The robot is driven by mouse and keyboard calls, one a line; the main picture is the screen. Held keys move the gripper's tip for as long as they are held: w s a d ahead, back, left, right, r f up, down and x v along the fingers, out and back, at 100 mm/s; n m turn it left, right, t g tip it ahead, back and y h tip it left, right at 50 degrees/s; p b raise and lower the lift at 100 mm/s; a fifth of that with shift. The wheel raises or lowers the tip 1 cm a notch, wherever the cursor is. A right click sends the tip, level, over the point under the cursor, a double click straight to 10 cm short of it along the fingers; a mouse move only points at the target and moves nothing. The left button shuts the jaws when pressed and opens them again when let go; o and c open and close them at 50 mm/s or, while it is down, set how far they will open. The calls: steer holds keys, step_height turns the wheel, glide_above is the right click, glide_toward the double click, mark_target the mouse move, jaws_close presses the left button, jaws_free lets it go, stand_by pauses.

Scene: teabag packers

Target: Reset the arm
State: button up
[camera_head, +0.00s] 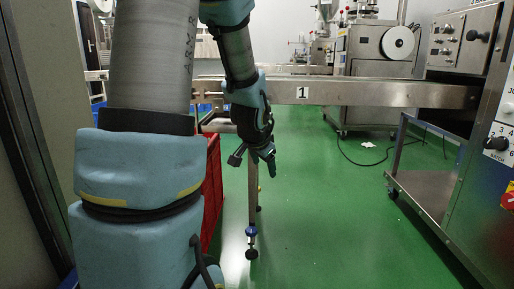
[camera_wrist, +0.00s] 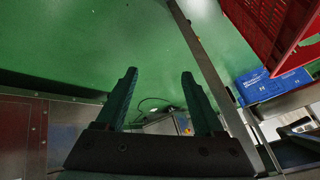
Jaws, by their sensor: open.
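My gripper (camera_head: 252,158) hangs at the end of my arm in the head view, in front of the steel conveyor and above the green floor. In the wrist view the two dark fingers of my gripper (camera_wrist: 160,88) stand apart with nothing between them. Behind them I see green floor and a machine (camera_wrist: 165,126) in the distance. My gripper appears empty and holds no object.
A steel conveyor (camera_head: 350,93) marked 1 crosses behind my arm on a thin leg (camera_head: 253,200). A red crate (camera_head: 212,190) stands beside my arm. A blue crate (camera_wrist: 272,86) shows in the wrist view. A control cabinet (camera_head: 492,125) is at right. Green floor (camera_head: 320,220) between is clear.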

steer(key=s+a+f+n+g+y, duration=0.1)
steer(key=s+a+f+n+g, duration=0.1)
steer(key=s+a+n, duration=0.35)
steer(key=s+a+f+n+g+y, duration=0.1)
steer(key=s+a+n+g, duration=0.15)
steer(key=s, duration=0.55)
steer(key=w+p+v, duration=0.2)
steer(key=p+v, duration=1.5)
steer(key=p, duration=0.1)
steer(key=w+r+p+v, duration=0.1)
steer(key=w+p+v, duration=0.2)
steer(key=p+v, duration=1.4)
steer(key=w+a+p+v, duration=0.1)
steer(key=w+p+v, duration=0.2)
steer(key=p+v, duration=1.5)
steer(key=shift+a+r+g+p, duration=0.25)
steer(key=shift+r+g+p, duration=0.1)
steer(key=shift+g, duration=0.1)
